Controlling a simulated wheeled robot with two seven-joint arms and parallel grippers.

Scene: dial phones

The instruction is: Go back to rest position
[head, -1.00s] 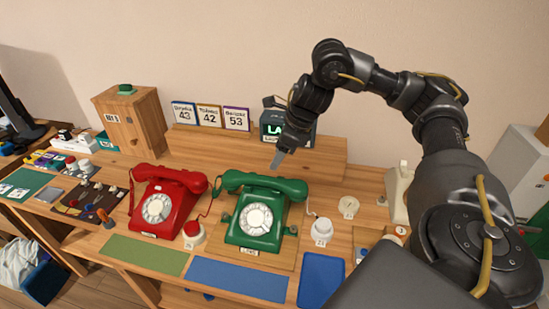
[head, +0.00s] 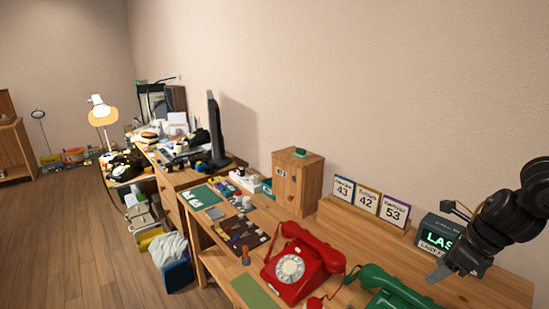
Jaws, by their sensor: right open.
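My right gripper (head: 440,273) is at the right of the head view, pointing down and left, open and empty. It is above the desk, in front of the dark box with a green lit display (head: 437,238), and covers part of it. The green dial phone (head: 393,290) is below and left of the gripper, cut off by the bottom edge. The red dial phone (head: 301,263) stands to its left with its handset on top. I cannot see my left gripper.
A wooden cabinet (head: 298,184) with a green button stands behind the red phone. Number cards (head: 367,203) stand on the back shelf. A monitor (head: 215,130) and a cluttered desk are farther left. A white bag in a blue bin (head: 171,258) is on the floor. Open wooden floor (head: 75,245) lies at the left.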

